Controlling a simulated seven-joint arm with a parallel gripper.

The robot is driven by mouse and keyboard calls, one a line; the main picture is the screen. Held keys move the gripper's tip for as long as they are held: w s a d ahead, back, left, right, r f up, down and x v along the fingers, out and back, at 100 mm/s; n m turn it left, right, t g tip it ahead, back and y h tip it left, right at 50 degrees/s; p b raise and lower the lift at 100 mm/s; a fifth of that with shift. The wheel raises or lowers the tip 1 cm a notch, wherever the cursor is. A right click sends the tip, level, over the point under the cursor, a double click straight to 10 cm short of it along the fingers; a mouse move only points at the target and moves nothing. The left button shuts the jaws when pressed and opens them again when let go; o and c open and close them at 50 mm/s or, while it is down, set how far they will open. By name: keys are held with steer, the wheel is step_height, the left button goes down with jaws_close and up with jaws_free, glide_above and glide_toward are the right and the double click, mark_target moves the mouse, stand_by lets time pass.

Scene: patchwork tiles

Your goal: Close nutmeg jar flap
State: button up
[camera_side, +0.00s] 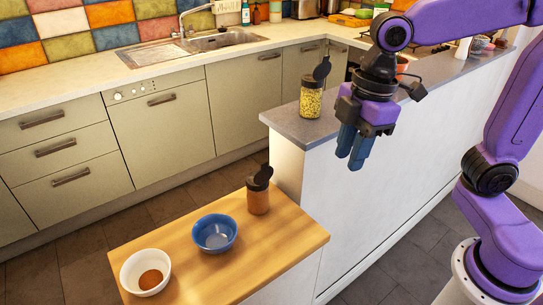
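A clear jar with brown contents (258,200), likely the nutmeg jar, stands upright on the wooden worktop, near its back corner. Its black flap lid (262,173) is tilted up and open. A second jar with yellow-green contents (311,101) stands on the grey ledge, and its black flap (322,69) is also raised. No readable label shows on either jar. My gripper (354,160) hangs pointing down in front of the ledge, right of both jars and touching neither. Its blue fingers appear close together, and the gap between them is unclear. I see nothing held.
A blue bowl (215,250) and a white bowl (132,284) holding brown powder (151,279) stand on the wooden worktop (190,212). The grey ledge (290,122) tops a white half wall. A sink counter (70,82) runs behind, with floor between.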

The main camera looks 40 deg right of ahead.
mark_target(264, 174)
steer(key=w+a+r+n+h, duration=0.1)
steer(key=w+a+r, duration=0.35)
steer(key=w, duration=0.25)
steer(key=w+a+r+n, duration=0.2)
steer(key=w+a+r, duration=0.1)
steer(key=w+r, duration=0.25)
step_height(264, 174, down, 17)
steer(key=w, duration=0.2)
steer(key=shift+w+f+t, duration=0.2)
steer(key=shift+w+t, duration=0.1)
steer(key=shift+t, duration=0.1)
jaws_close()
